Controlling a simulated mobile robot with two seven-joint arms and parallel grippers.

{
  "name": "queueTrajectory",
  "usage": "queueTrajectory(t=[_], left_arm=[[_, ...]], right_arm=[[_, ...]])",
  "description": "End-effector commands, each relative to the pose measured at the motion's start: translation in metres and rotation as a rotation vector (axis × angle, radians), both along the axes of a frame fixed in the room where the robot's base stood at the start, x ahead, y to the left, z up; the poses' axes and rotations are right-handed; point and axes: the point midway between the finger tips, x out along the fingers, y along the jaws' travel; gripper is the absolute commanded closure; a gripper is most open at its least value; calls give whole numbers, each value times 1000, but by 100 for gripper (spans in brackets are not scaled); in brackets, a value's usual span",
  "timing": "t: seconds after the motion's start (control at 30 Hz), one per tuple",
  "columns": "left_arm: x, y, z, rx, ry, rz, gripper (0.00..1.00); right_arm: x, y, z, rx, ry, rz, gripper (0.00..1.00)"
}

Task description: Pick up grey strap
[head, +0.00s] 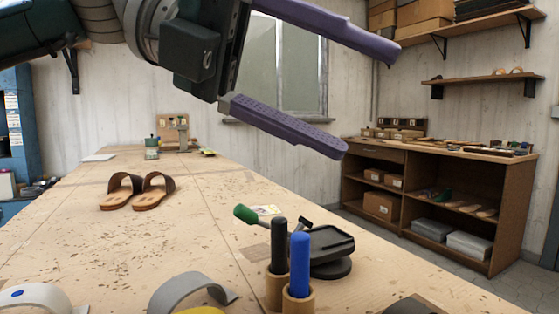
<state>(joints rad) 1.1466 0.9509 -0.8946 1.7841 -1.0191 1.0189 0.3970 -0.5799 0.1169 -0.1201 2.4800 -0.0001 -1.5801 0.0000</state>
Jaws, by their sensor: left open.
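A grey strap (184,288) stands as an arch on the workbench at the bottom edge of the head view, left of the centre. Its lower part is cut off by the frame. My left gripper (369,100) is open, with its two long purple fingers spread wide and nothing between them. It is high above the bench, up and to the right of the grey strap and well apart from it. My right gripper is not in view.
A pale strap (42,294) with a blue dot is left of the grey one; a yellow piece (203,311) is just below it. Blue (299,262) and black (279,246) handled tools stand upright to the right, before a black stand (328,243). Sandals (153,191) lie farther back.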

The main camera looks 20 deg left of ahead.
Motion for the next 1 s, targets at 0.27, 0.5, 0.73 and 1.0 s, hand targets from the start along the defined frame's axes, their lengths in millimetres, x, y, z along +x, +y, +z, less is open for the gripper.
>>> queueTrajectory(t=[0.27,0.5,0.73,1.0], left_arm=[[5,125,-113,878,4,-45,15],[4,172,-129,1106,64,-5,15],[8,171,-161,1106,64,-5,15],[19,172,-191,1104,65,-5,15]], right_arm=[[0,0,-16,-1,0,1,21],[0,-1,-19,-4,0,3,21],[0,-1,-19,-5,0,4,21],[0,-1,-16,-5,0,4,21]])
